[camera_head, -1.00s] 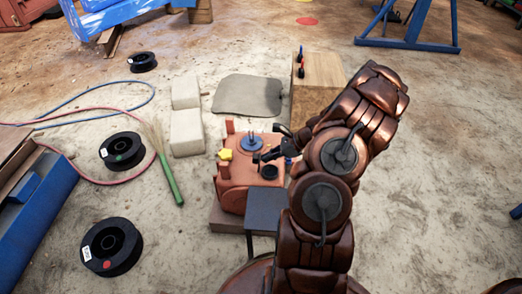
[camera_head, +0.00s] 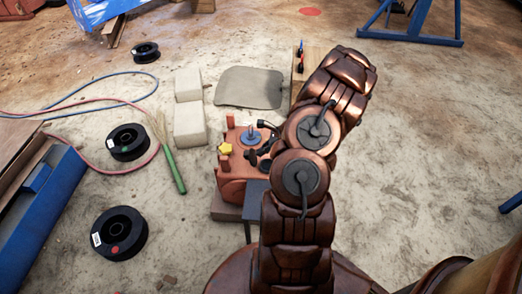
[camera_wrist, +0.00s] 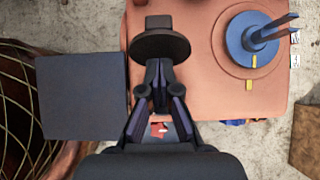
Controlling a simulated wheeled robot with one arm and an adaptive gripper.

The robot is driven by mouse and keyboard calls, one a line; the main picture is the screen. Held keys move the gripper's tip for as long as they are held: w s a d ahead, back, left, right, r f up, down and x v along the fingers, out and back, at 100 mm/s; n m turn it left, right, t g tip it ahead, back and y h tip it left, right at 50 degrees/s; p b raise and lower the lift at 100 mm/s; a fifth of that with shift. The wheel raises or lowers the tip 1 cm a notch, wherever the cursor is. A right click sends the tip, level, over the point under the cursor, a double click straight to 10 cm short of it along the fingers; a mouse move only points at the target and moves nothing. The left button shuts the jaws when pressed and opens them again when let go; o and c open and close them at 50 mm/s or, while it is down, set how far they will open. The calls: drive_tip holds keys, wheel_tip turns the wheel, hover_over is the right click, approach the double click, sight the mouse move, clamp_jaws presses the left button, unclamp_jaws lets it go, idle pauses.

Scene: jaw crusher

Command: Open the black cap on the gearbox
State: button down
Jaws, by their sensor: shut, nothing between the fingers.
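The orange-red gearbox (camera_head: 232,188) sits on the floor near the middle of the head view, and its top also shows in the wrist view (camera_wrist: 205,90). The black cap (camera_wrist: 160,45) is a round disc with a raised tab near the gearbox's edge in the wrist view; in the head view the cap (camera_head: 265,165) is small and partly crowded by my arm. My gripper (camera_wrist: 158,72) is shut and empty, its fingertips just beside the cap's lower edge in the wrist view. I cannot tell whether they touch it. The gripper also shows over the gearbox in the head view (camera_head: 251,156).
A wooden box (camera_head: 300,88) is behind my arm. Pale blocks (camera_head: 190,122) and a green-handled broom (camera_head: 175,170) lie left.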

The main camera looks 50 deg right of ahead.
drive_tip(key=shift+r, duration=0.2)
drive_tip(key=shift+r+p, duration=0.65)
drive_tip(key=shift+p, duration=0.35)
